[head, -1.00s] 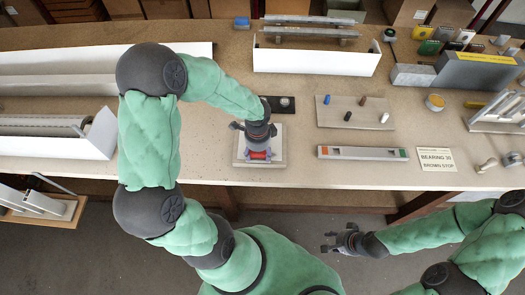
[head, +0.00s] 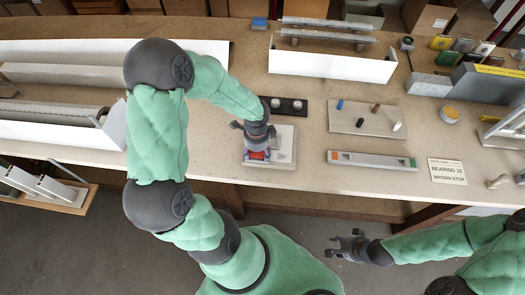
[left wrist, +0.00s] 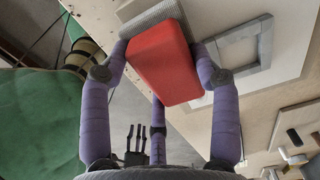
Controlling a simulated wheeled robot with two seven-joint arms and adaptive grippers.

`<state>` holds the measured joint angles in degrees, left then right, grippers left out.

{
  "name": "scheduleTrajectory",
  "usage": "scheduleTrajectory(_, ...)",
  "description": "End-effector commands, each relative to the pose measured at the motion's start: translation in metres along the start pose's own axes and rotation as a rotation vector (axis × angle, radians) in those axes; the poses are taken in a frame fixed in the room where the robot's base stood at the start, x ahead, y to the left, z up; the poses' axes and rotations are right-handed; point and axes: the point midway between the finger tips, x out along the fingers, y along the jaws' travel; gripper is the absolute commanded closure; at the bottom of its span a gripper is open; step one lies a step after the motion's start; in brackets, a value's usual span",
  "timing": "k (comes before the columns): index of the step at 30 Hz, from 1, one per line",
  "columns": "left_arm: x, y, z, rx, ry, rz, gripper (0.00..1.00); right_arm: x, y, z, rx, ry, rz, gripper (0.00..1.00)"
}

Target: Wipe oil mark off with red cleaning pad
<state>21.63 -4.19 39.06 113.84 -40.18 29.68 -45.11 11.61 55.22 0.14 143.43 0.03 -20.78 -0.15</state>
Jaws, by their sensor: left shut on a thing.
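My left gripper (head: 257,147) is shut on the red cleaning pad (head: 257,155), over the left part of a pale board (head: 283,161) on the bench. In the left wrist view the red pad (left wrist: 162,62) sits between the purple fingers (left wrist: 158,100), with a grey textured layer (left wrist: 150,20) at its far side. I cannot tell whether it touches the board. A grey square frame (left wrist: 243,45) lies on the board to the pad's right. No oil mark can be made out. My right gripper (head: 345,246) is open and empty in front of the bench.
To the right are a plate with several pegs (head: 350,120), a long grey bar (head: 372,160) and a sign (head: 446,171). White trays (head: 332,66) stand behind. Bare bench shows between them.

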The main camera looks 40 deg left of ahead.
Motion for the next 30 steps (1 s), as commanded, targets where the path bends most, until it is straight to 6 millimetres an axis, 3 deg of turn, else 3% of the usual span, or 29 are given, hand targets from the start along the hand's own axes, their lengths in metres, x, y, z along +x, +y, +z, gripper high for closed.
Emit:
scheduleTrajectory(13, 0.000, -0.001, 0.001, 0.001, 0.001, -0.003, 0.64, 0.000, 0.000, 0.000, 0.000, 0.000, 0.000, 0.60)
scheduleTrajectory(30, 0.003, -0.001, -0.028, 0.002, 0.001, 0.000, 0.64, 0.007, 0.003, 0.000, 0.000, 0.000, 0.000, 0.60)
